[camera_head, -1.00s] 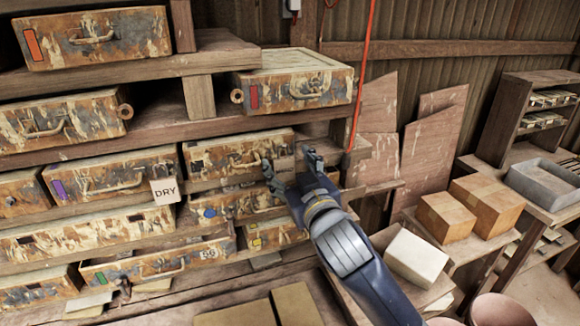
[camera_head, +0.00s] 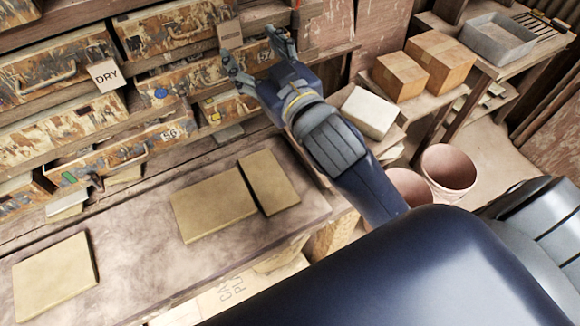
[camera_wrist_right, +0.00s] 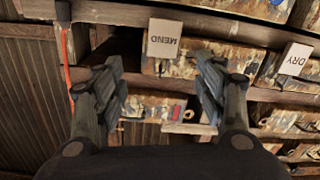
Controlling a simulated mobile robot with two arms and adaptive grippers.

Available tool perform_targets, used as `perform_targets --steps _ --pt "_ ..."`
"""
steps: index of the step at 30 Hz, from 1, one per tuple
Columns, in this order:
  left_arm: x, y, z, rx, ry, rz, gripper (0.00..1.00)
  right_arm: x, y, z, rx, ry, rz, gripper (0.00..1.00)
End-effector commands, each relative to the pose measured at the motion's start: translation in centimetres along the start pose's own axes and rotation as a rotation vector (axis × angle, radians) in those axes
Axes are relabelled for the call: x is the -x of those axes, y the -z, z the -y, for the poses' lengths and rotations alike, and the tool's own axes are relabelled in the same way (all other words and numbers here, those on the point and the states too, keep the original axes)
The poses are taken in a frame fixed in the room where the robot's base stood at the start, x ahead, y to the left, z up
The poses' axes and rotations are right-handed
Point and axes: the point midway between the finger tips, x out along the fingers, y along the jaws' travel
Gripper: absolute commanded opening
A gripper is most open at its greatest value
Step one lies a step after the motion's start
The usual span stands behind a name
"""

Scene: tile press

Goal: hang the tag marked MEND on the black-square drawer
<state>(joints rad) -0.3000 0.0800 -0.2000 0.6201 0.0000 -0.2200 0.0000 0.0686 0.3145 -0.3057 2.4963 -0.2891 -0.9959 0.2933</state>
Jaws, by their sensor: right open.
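The MEND tag (camera_wrist_right: 164,38), a small tan plate, shows upside down in the right wrist view. In the head view the tag (camera_head: 229,33) is turned away from easy reading and overlaps the right end of a rust-flaked drawer front (camera_head: 175,25). That drawer has a dark square mark at its left. What the tag hangs on is hidden. My right gripper (camera_head: 252,60) is open and empty, below and to the right of the tag, with its fingers apart from it. In the wrist view the gripper's two fingers (camera_wrist_right: 158,95) are spread wide. My left gripper is not in view.
A DRY tag (camera_head: 106,75) is at the right end of the neighbouring drawer. A lower drawer (camera_head: 125,155) stands partly open. Several tan tiles (camera_head: 212,205) lie on the bench.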

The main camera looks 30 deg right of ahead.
Motion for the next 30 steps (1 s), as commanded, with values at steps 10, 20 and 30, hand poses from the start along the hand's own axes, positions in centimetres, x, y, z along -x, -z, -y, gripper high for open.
perform_targets --steps 10,20,30 --pt "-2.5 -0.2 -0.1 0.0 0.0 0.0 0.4 2.1 -7.1 2.3 -0.054 0.028 0.003 0.64" --pt "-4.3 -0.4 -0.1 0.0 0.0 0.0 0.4 5.1 -12.9 3.5 -0.101 0.023 0.005 0.64" --pt "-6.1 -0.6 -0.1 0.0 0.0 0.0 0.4 9.1 -18.2 4.0 -0.148 -0.004 0.008 0.64"
